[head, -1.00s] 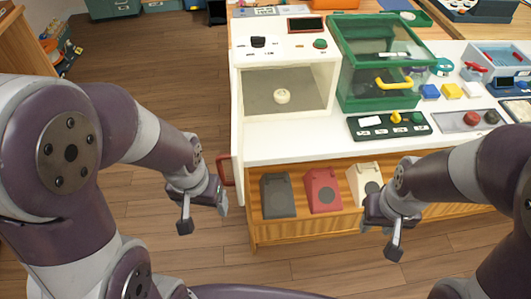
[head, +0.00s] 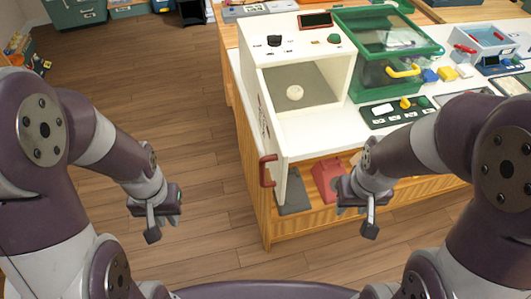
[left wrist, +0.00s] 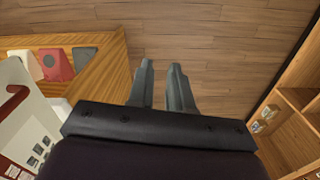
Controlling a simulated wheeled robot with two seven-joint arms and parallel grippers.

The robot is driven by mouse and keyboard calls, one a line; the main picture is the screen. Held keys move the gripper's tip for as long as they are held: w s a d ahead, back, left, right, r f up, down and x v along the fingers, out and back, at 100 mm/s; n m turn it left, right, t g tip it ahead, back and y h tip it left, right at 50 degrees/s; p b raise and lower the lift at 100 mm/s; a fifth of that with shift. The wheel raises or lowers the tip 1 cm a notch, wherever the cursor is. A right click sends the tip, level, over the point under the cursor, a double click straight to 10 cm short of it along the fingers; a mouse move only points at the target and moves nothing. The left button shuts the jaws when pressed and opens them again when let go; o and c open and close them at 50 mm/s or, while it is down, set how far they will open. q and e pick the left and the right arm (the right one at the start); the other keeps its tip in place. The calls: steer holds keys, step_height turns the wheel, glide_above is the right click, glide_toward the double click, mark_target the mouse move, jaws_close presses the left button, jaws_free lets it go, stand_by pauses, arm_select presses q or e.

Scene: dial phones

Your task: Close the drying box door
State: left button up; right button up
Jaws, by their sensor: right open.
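The drying box (head: 326,52) is a white box on the counter with a dark knob, a green button and a small display on top. Its front is open and a round cream item (head: 295,93) sits inside. The door (head: 270,135) stands open, swung out towards me from the box's left side and seen nearly edge-on. Its red handle (head: 267,171) also shows in the left wrist view (left wrist: 13,101). My left gripper (head: 163,222) is open and empty, left of the handle and apart from it. My right gripper (head: 357,215) is open and empty, right of the door.
A green-framed clear box (head: 385,55) with a yellow handle stands right of the drying box. Below the counter, a red phone (head: 327,178) and a grey phone (head: 292,195) lie on a wooden shelf, partly hidden. The floor (head: 205,110) left of the door is clear.

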arm_select(q)
steer(key=shift+m+y, duration=0.3)
steer(key=shift+m, duration=0.3)
steer(key=a+f, duration=0.1)
steer(key=w+a+f, duration=0.1)
steer(key=a, duration=0.1)
steer(key=a+f, duration=0.2)
steer(key=shift+w+a, duration=0.2)
jaws_close()
steer(key=w+a+f+m+t, duration=0.2)
steer(key=w+f, duration=0.2)
steer(key=m+t+h+p, duration=0.1)
steer(key=m+t+h, duration=0.1)
steer(key=m+h, duration=1.35)
glide_toward(280, 178)
steer(key=d+h+p, duration=0.1)
steer(key=d, duration=0.1)
steer(key=w+d+f+n+h, duration=0.1)
steer(key=d, duration=0.1)
steer(key=d+f+n+h+p, duration=0.1)
steer(key=d, duration=0.1)
steer(key=shift+w+d+p, duration=0.1)
steer(key=shift+w+p, duration=0.2)
steer(key=shift+w, duration=0.05)
